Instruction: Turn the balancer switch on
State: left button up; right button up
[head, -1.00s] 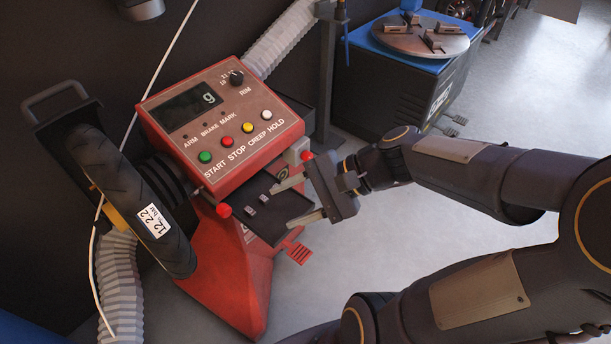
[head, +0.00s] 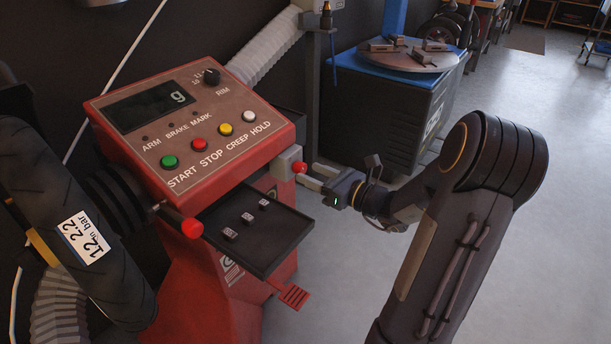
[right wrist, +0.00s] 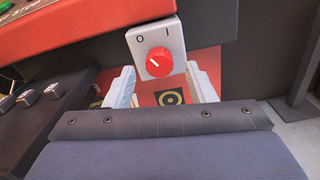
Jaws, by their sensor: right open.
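The balancer switch is a grey box (head: 285,162) with a round red knob (head: 299,167) on the right side of the red balancer (head: 197,137). In the right wrist view the knob (right wrist: 160,62) has a white mark pointing up-left, toward the O; the I is at upper right. My right gripper (head: 316,177) is open and empty, just right of the knob and facing it. In the right wrist view its two pale fingers (right wrist: 160,76) stand either side, a little below the knob; contact cannot be told. My left gripper is not in view.
A black tray (head: 281,246) with small weights juts out below the panel, left of my right gripper. A tyre (head: 60,205) is mounted at left. A blue tyre changer (head: 385,110) stands behind. The floor at right is clear.

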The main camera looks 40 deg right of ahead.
aim_at(300, 168)
jog(key=shift+x, duration=1.35)
jog(key=shift+a, duration=0.1)
jog(key=c, duration=1)
jog(key=shift+o, duration=0.2)
jog(key=shift+r+m+p, duration=0.2)
jog(key=shift+m+p, duration=0.2)
jog(key=shift+p, duration=0.2)
jog(key=m+p, duration=0.8)
jog(key=p, duration=0.4)
jog(key=shift+m+p, duration=0.35)
jog(key=shift+m, duration=0.05)
jog(key=shift+f+m+p, duration=0.15)
jog(key=shift+m+p, duration=1.05)
jog(key=shift+p, duration=0.05)
jog(key=o, duration=1)
jog(key=shift+c, duration=0.2)
